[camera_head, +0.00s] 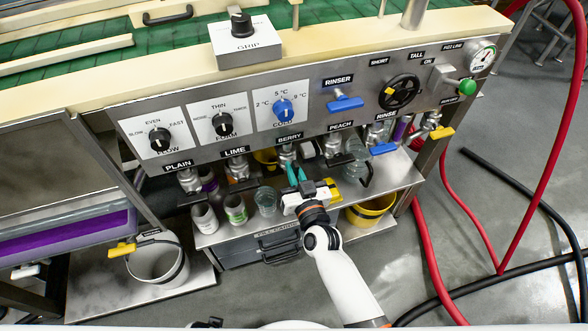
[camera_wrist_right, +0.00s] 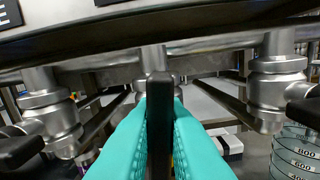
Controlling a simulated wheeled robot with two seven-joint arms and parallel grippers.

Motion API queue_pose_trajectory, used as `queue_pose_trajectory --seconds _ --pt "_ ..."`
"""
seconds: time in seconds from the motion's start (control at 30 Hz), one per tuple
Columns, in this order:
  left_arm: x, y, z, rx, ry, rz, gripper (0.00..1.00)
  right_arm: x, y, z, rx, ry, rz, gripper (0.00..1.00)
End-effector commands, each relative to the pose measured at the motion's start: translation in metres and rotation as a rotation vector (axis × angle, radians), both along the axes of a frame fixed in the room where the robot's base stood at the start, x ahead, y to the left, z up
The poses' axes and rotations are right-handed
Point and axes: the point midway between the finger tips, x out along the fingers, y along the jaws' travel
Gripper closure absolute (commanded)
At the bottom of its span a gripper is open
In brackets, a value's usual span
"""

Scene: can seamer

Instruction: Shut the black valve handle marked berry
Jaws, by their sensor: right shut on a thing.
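The berry valve (camera_head: 286,153) is a steel tap under the label BERRY (camera_head: 289,137) on the panel's lower edge. My right gripper (camera_head: 296,176) reaches up to it from below with teal fingertips. In the right wrist view, the teal fingers (camera_wrist_right: 160,135) are closed on both sides of the black berry handle (camera_wrist_right: 160,112), which stands between them, pointing toward the camera. In the head view the gripper mostly hides this handle. My left gripper is not recognisable in either view.
Neighbouring taps are lime (camera_head: 237,167) on the left and peach (camera_head: 334,144) on the right. A glass beaker (camera_head: 266,201) and bottles (camera_head: 235,208) stand on the shelf just left of my gripper. A yellow bucket (camera_head: 371,214) stands lower right.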

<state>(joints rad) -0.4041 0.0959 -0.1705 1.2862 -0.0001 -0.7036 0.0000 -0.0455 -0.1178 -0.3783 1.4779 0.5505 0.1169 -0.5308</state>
Motion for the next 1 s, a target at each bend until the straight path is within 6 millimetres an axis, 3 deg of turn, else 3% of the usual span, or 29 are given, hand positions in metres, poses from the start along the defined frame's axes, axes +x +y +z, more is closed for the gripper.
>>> queue_pose_trajectory --seconds 0.53,1.0 --pt "-0.021 0.003 -0.018 0.002 0.018 -0.004 0.2 0.001 -0.003 -0.002 0.418 0.138 0.0 1.0" --pt "-0.016 0.002 -0.017 0.001 0.014 -0.004 0.2 0.001 -0.004 -0.003 0.6 0.196 0.0 1.0"
